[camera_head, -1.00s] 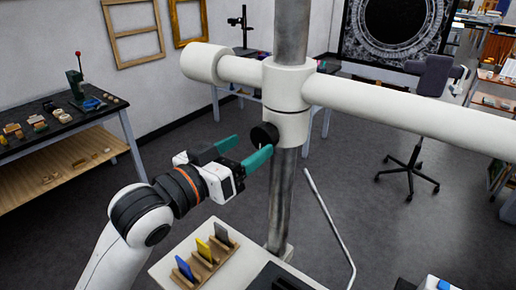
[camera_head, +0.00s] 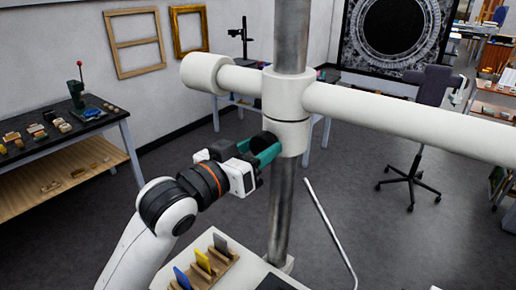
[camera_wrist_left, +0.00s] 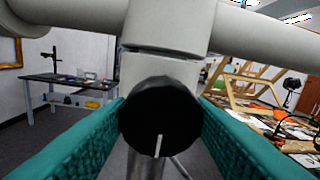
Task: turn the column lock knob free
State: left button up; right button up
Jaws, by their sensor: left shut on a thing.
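The column lock knob (camera_wrist_left: 160,117) is black and round with a white mark pointing down in the left wrist view. It sits on the white collar (camera_head: 289,125) of the metal column and also shows in the head view (camera_head: 264,139). My left gripper (camera_head: 262,151) has its teal fingers on either side of the knob, shut on it. In the left wrist view the fingers (camera_wrist_left: 160,125) flank the knob left and right. My right gripper is not in view.
A white horizontal arm (camera_head: 400,116) crosses the column above the knob. A thin metal rod (camera_head: 331,232) leans right of the column. Below stands a wooden rack (camera_head: 214,268) with blue, yellow and grey cards. A bench (camera_head: 60,145) is at left.

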pick_arm(q)
jog(key=n+p, duration=0.3)
jog(key=shift+r, duration=0.2)
jog(key=n+p, duration=0.4)
jog(key=n, duration=0.1)
jog(key=n+p, duration=0.1)
jog(key=n, duration=0.1)
jog(key=shift+f+n, duration=0.15)
jog(key=shift+n, duration=0.15)
jog(key=shift+f+n+t+p, duration=0.1)
jog(key=shift+n+t+p, duration=0.3)
jog(key=shift+n, duration=1.1)
jog(key=o, duration=1)
